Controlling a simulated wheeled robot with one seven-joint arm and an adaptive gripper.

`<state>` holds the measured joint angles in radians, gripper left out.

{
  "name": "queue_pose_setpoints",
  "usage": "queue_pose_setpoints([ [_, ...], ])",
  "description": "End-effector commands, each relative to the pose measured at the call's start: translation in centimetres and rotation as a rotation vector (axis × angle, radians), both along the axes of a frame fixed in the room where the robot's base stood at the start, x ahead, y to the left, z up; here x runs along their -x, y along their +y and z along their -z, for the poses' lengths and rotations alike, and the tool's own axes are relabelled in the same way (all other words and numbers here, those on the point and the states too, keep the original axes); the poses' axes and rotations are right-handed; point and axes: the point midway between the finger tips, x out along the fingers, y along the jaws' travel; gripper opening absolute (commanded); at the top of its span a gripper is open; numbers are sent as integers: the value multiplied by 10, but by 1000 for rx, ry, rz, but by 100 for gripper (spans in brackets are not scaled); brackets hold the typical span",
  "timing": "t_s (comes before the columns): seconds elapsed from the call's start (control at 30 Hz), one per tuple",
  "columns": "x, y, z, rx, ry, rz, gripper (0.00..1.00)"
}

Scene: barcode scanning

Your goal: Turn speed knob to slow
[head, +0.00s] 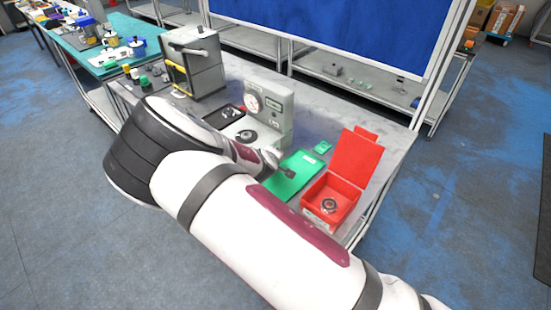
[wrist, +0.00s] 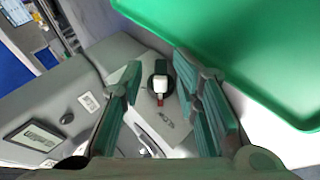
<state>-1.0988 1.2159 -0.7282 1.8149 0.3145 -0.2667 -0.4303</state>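The speed knob (wrist: 160,83) shows in the wrist view as a dark round base with a white pointer bar and a red end toward the bottom of the picture. It is on the pale body of the grey machine (wrist: 95,75). My gripper (wrist: 158,76) is open, with one green-padded finger on each side of the knob; I cannot tell whether either touches it. In the head view my gripper (head: 286,172) is beside the machine (head: 268,108), above the green tray's edge. The knob cannot be made out there. The speed markings are not readable.
The green tray (head: 290,180) lies close to the gripper and fills the upper right of the wrist view. An open red box (head: 313,210) holds a round part. A grey device with a yellow part (head: 195,70) stands behind. The machine's display (wrist: 33,138) is at lower left.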

Motion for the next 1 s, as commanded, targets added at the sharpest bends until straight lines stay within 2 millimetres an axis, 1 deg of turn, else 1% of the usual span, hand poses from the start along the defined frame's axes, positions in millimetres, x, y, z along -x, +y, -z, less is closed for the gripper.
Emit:
queue_pose_setpoints([
  [0.17,12,3,-11,0,0,-1,30],
  [0.4,40,6,-34,-1,0,-1,30],
  [0.6,55,7,-47,0,-1,2,30],
  [0.77,59,8,-51,0,-1,2,30],
  [1.0,59,7,-51,0,-1,2,30],
])
